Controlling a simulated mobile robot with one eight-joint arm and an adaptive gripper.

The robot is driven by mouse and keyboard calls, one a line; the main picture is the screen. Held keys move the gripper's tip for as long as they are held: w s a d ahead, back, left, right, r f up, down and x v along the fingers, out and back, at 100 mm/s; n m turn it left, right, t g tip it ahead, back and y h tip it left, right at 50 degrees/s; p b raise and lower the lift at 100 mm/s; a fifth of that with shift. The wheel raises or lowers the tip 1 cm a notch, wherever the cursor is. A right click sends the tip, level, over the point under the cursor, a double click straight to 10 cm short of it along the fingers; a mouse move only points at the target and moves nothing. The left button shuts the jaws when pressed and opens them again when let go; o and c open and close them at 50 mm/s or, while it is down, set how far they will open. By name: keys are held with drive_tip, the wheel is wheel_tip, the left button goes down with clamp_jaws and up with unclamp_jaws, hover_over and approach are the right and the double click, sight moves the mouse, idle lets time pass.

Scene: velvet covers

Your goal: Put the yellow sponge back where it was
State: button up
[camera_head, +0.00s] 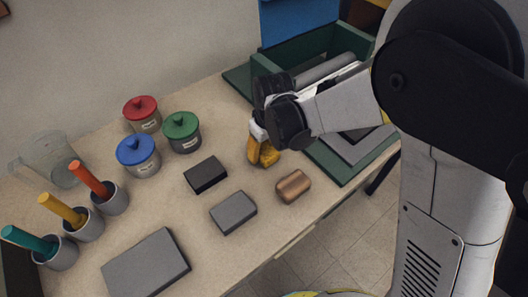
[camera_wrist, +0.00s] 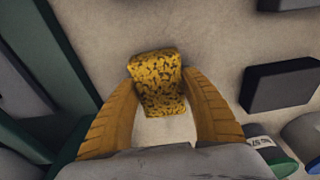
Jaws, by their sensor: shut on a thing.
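The yellow sponge (camera_wrist: 156,78), mottled with dark specks, sits between the two orange ridged fingers of my gripper (camera_wrist: 160,88) in the wrist view. My gripper is shut on it, with a finger on each side. In the head view my gripper (camera_head: 263,152) points down over the table, left of the green-edged tray. Sponge and fingers blend into one yellow patch there. I cannot tell whether the sponge touches the table.
A black block (camera_head: 205,174), a grey block (camera_head: 233,212) and a copper-coloured block (camera_head: 293,186) lie close by on the table (camera_head: 215,255). Red (camera_head: 142,112), blue (camera_head: 138,155) and green (camera_head: 182,131) lidded jars stand left. A larger grey block (camera_head: 146,265) lies at the front.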

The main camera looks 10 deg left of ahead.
sight(267, 152)
drive_tip(key=shift+f, duration=0.1)
drive_tip(key=o, duration=1.2)
wheel_tip(267, 152, up, 12)
drive_tip(key=d+p, duration=0.1)
drive_tip(key=p, duration=0.3)
drive_tip(key=s+d+r+m+t, duration=0.25)
drive_tip(key=d+r, duration=0.25)
drive_tip(key=d, duration=0.3)
drive_tip(key=s+d+r+m+t, duration=0.1)
drive_tip(key=s+d+r+m, duration=0.15)
drive_tip(key=d+r, duration=0.4)
drive_tip(key=s+d+m+t+h, duration=0.1)
drive_tip(key=s+d+m+t, duration=0.2)
drive_tip(key=d, duration=1.1)
drive_tip(key=s+m, duration=0.2)
drive_tip(key=s, duration=0.1)
drive_tip(key=shift+s+f, duration=0.25)
drive_tip(key=shift+s, duration=0.1)
